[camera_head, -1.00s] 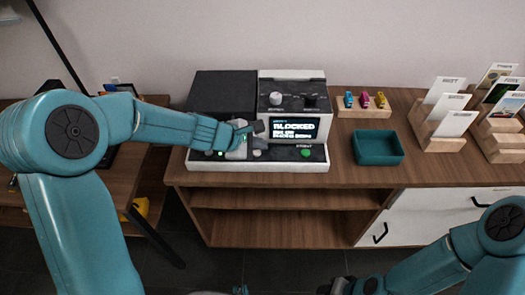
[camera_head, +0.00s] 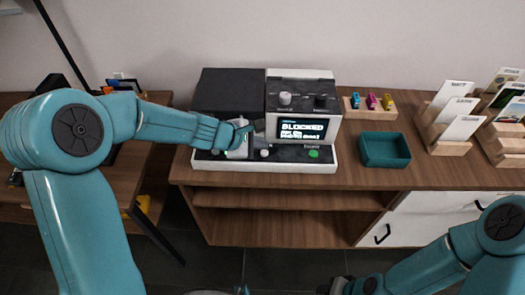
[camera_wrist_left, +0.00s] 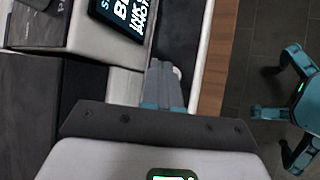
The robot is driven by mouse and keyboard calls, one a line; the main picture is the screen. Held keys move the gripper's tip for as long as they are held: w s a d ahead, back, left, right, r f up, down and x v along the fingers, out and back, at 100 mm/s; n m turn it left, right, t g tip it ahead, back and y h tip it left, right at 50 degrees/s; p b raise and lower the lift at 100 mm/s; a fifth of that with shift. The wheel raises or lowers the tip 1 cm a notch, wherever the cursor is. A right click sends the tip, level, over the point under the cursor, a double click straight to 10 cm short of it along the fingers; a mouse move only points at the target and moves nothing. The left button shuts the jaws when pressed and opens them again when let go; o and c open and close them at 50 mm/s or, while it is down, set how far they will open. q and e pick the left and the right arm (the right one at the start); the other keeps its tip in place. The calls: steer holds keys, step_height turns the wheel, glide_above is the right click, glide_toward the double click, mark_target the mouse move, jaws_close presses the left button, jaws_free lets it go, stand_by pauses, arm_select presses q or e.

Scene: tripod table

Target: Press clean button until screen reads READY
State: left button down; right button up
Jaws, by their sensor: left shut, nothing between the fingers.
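The machine (camera_head: 290,166) is a dark and white unit on the wooden cabinet. Its lit screen (camera_head: 303,129) reads BLOCKED above smaller lines too blurred to read; part of it shows in the left wrist view (camera_wrist_left: 124,16). A pale button (camera_head: 264,154) and a green button (camera_head: 313,154) sit on its front ledge. My left gripper (camera_head: 252,127) is shut and empty, over the ledge left of the screen. In the left wrist view its fingertips (camera_wrist_left: 163,66) are close to a pale round button (camera_wrist_left: 177,72); contact cannot be told. My right gripper (camera_head: 342,286) is partly cut off at the bottom.
A teal tray (camera_head: 384,163) stands right of the machine. Behind it is a wooden block (camera_head: 370,112) with small coloured pieces. Card holders (camera_head: 449,147) stand further right. Two knobs (camera_head: 285,98) top the machine. The cabinet's front edge is clear.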

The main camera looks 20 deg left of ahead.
arm_select(q)
steer(key=shift+d, duration=0.55)
steer(key=shift+a+f+b, duration=0.35)
steer(key=shift+b, duration=0.1)
steer(key=shift+d, duration=0.3)
steer(key=shift+a, duration=0.1)
arm_select(e)
steer(key=shift+d+f, duration=0.2)
steer(key=shift+f, duration=0.3)
arm_select(q)
steer(key=shift+a, duration=0.1)
steer(key=shift+f, duration=0.1)
arm_select(e)
steer(key=shift+f, duration=0.2)
arm_select(q)
steer(key=shift+f, duration=0.1)
